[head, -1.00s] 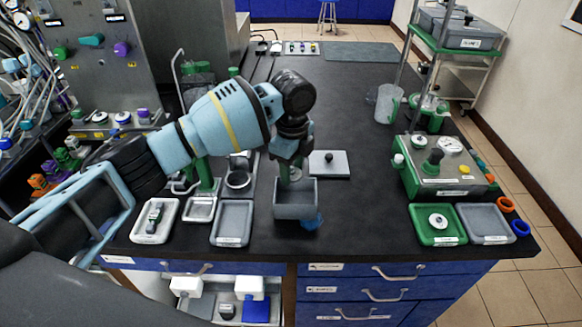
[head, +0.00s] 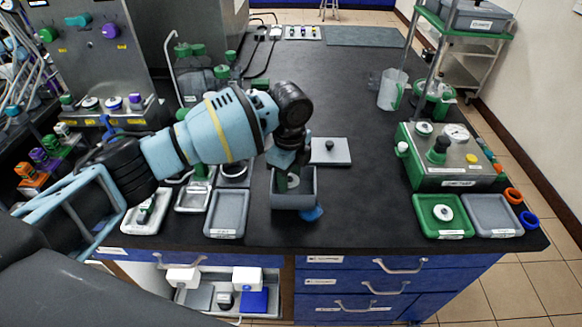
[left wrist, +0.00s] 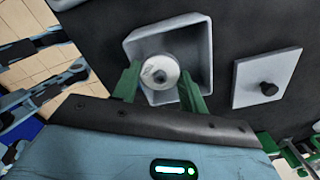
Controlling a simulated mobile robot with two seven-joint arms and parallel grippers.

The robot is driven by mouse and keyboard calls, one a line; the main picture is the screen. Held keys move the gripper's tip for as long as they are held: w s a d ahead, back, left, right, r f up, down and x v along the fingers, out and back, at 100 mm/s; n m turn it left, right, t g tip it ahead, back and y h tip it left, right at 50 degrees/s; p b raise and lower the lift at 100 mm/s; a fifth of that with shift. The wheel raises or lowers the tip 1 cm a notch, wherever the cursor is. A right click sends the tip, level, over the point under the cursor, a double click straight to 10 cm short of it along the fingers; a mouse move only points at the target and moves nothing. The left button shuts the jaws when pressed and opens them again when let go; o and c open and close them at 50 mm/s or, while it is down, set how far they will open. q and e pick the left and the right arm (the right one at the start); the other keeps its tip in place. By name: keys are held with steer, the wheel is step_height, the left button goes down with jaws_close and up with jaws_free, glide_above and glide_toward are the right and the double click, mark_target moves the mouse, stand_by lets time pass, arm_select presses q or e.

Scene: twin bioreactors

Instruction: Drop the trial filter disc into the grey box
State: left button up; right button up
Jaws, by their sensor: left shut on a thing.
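The grey box (head: 294,203) stands open on the black bench, in the middle of the head view. My left gripper (head: 288,182) points down into its mouth with its green fingers. It is shut on a pale round filter disc (head: 293,182). In the left wrist view the disc (left wrist: 160,72) sits between the fingertips, with the open box (left wrist: 200,50) around and behind it. I cannot tell how far the disc is above the box floor. My right gripper is not in view.
A flat grey lid (head: 331,151) with a dark knob lies behind the box. An empty grey tray (head: 227,232) is at its left, and a blue item (head: 312,213) is at its front right. A green tray (head: 427,228) with another white disc stands further right.

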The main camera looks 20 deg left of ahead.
mark_target(290, 178)
arm_select(q)
steer(key=shift+r, duration=0.1)
steer(key=o, duration=1)
step_height(290, 178, up, 6)
steer(key=shift+r, duration=0.9)
steer(key=shift+s+f, duration=0.1)
